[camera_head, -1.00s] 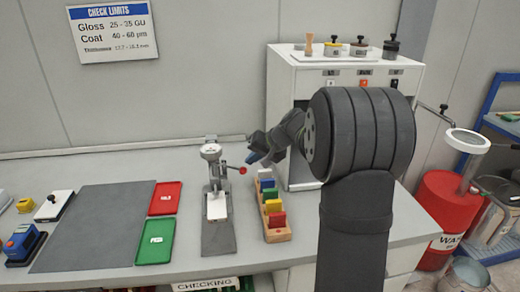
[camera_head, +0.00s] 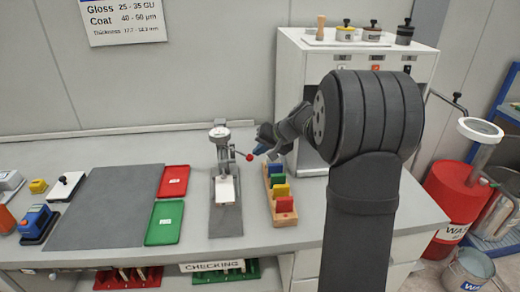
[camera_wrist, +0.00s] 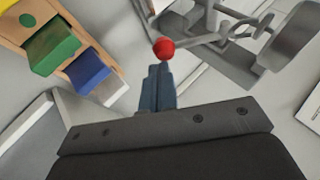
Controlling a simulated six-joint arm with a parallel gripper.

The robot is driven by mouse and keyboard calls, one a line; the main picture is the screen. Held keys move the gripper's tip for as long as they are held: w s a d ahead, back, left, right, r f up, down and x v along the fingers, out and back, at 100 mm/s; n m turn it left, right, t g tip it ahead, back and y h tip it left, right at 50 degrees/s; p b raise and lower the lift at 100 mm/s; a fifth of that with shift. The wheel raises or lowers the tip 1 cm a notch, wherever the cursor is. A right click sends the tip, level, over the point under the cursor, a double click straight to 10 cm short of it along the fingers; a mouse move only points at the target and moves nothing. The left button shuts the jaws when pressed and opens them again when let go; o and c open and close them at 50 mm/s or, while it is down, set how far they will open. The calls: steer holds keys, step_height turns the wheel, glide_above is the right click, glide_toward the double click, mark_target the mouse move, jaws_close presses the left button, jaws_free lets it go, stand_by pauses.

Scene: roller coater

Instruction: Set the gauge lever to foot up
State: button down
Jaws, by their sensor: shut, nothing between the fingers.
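The thickness gauge (camera_head: 220,150) stands on the bench with a round dial on top and a grey base plate (camera_head: 226,222). A white sample (camera_head: 225,190) lies on its plate. Its lever ends in a red ball (camera_head: 249,157) that sticks out to the right. My gripper (camera_head: 260,151) is shut and empty, just right of the red ball. In the wrist view the shut fingertips (camera_wrist: 158,72) are right beside the red ball (camera_wrist: 164,48), which appears just beyond them. I cannot tell whether they touch. The gauge foot is too small to make out.
A wooden rack (camera_head: 284,218) with coloured blocks stands right of the gauge, below my gripper. A green tray (camera_head: 165,222) and a red tray (camera_head: 174,181) lie to the left by a grey mat (camera_head: 105,207). A white cabinet (camera_head: 300,85) stands behind.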

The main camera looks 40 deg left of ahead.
steer(key=shift+r, duration=0.1)
steer(key=w+d+r, duration=0.4)
steer(key=d+r, duration=0.4)
steer(key=r, duration=0.2)
steer(key=shift+w+d, duration=0.2)
steer(key=shift+d, duration=0.1)
steer(key=shift+a, duration=0.1)
steer(key=s+a+f, duration=0.4)
steer(key=a+f, duration=0.4)
steer(key=f, duration=0.2)
steer(key=shift+s+a, duration=0.2)
